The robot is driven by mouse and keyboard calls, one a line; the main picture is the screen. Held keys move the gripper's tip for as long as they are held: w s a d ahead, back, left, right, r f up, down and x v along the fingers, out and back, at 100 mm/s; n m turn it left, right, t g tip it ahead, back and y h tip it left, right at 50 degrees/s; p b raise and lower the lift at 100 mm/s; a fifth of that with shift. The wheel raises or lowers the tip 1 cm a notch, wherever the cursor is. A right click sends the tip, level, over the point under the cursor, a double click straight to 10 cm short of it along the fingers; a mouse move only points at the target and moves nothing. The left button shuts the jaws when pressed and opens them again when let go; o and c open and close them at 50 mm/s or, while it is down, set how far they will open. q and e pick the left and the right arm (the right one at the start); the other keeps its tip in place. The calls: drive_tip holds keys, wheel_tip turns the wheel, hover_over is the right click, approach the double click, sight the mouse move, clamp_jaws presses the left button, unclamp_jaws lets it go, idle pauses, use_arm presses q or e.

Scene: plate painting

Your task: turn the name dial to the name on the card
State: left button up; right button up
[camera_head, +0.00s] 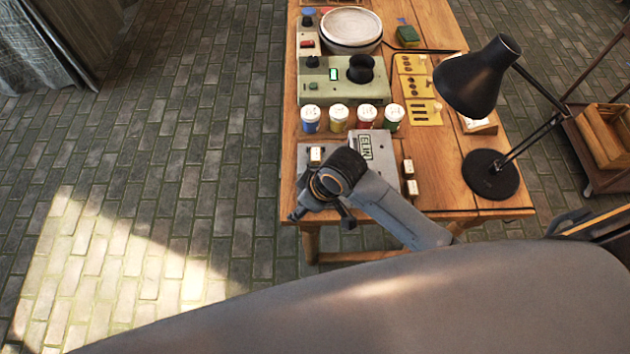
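A grey box (384,146) lies near the front of the wooden table and carries a small label reading ELIN (366,147). I cannot tell whether this label is the card or the dial's display. My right gripper (322,213) is over the front left part of this box, pointing down. Its arm comes in from the lower right. The gripper and wrist cover part of the box, and I see no dial knob. The fingertips are too small and dark to show whether they are open or shut. My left gripper is not in view.
Several paint jars (338,116) stand in a row behind the box. Behind them is a green device (312,92) with a black cup and a lit display. White plates (351,28) are stacked at the back. A black lamp (490,174) stands to the right. Small stamp-like blocks (412,188) sit beside the box.

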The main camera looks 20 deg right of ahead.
drive_tip(key=w+d+r+n+g+h, duration=0.3)
drive_tip(key=w+d+r+n+h, duration=0.25)
drive_tip(key=r, duration=0.45)
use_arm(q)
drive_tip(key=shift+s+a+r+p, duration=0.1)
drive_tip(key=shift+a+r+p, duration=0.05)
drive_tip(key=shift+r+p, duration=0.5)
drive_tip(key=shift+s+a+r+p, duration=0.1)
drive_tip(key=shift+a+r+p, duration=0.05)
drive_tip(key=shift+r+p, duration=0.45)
use_arm(e)
drive_tip(key=shift+n+y, duration=0.65)
drive_tip(key=shift+y, duration=0.3)
drive_tip(key=f, duration=1.3)
drive_tip(key=shift+w+a+f, duration=0.15)
drive_tip(key=shift+w+f, duration=0.1)
drive_tip(key=shift+w, duration=0.1)
clamp_jaws()
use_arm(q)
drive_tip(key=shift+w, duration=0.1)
